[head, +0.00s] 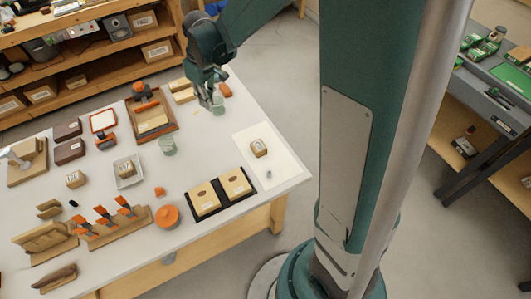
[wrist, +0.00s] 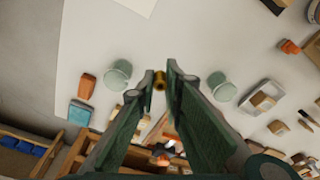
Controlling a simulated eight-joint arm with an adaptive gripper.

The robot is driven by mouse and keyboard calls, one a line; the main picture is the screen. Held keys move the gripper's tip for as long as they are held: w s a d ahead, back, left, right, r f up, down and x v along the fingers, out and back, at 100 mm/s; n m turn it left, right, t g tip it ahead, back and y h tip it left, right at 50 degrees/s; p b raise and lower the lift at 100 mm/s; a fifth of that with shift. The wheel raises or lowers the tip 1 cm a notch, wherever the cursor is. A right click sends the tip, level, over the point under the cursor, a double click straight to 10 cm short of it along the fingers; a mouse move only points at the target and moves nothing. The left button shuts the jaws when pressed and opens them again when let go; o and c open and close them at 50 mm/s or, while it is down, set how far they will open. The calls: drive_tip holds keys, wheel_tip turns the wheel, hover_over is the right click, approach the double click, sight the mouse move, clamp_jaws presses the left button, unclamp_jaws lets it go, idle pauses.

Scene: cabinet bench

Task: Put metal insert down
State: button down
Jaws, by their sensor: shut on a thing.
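My gripper (wrist: 161,82) is shut on a small brass-coloured piece, the metal insert (wrist: 160,80), which sits between its fingertips in the wrist view. In the head view my gripper (head: 212,100) points down over the far right part of the white worktable (head: 215,150). The insert is too small to make out there. In the wrist view the fingertips are between two pale green jars, one on the left (wrist: 118,74) and one on the right (wrist: 221,88). Whether the insert touches anything below cannot be told.
An orange block (head: 225,89) lies close to my gripper. A white sheet (head: 243,140) holds a labelled box (head: 258,147) and a small grey piece (head: 269,174). A black tray (head: 197,212), a wooden tray (head: 170,128) and an orange round container (head: 167,216) stand nearby. Shelves (head: 90,40) are behind.

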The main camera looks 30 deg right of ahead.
drive_tip(key=s+d+m, duration=0.2)
drive_tip(key=s+d, duration=0.2)
drive_tip(key=d, duration=0.5)
drive_tip(key=s+d+m, duration=0.1)
drive_tip(key=s+d, duration=0.4)
drive_tip(key=d, duration=0.3)
hover_over(262, 132)
drive_tip(key=shift+f, duration=2.85)
drive_tip(key=shift+d, duration=0.1)
drive_tip(key=shift+s+f, duration=0.1)
drive_tip(key=shift+f+b, duration=0.7)
drive_tip(key=shift+f, duration=2.2)
drive_tip(key=shift+f+b, duration=0.45)
drive_tip(key=shift+f, duration=1.6)
drive_tip(key=shift+f, duration=0.15)
